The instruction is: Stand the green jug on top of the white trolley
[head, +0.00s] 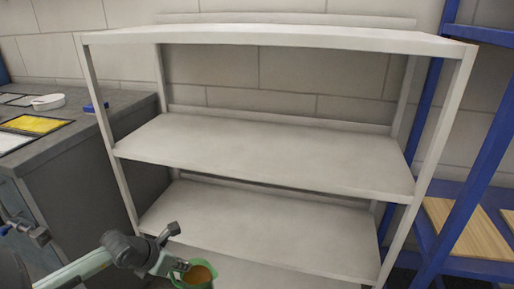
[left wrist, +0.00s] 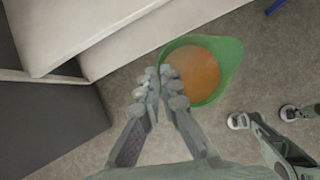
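The white trolley (head: 255,150) fills the middle of the head view, an open frame with a bare top shelf (head: 275,35) and bare lower shelves. The green jug (head: 208,283) is at the bottom edge of the head view, partly cut off, in front of the lowest shelf shown. In the left wrist view the jug (left wrist: 228,52) has orange-brown contents or interior and a spout at the right. My left gripper (head: 180,268) is shut on the jug's near side; its fingertips (left wrist: 161,84) meet there. My right gripper (left wrist: 264,115) shows open and empty in the left wrist view.
A dark grey counter (head: 85,140) stands left of the trolley, with a white bowl (head: 48,102), a yellow panel (head: 36,124) and a blue item (head: 97,107). A blue rack (head: 448,200) with wooden boards (head: 466,228) stands close on the right. Brick wall lies behind.

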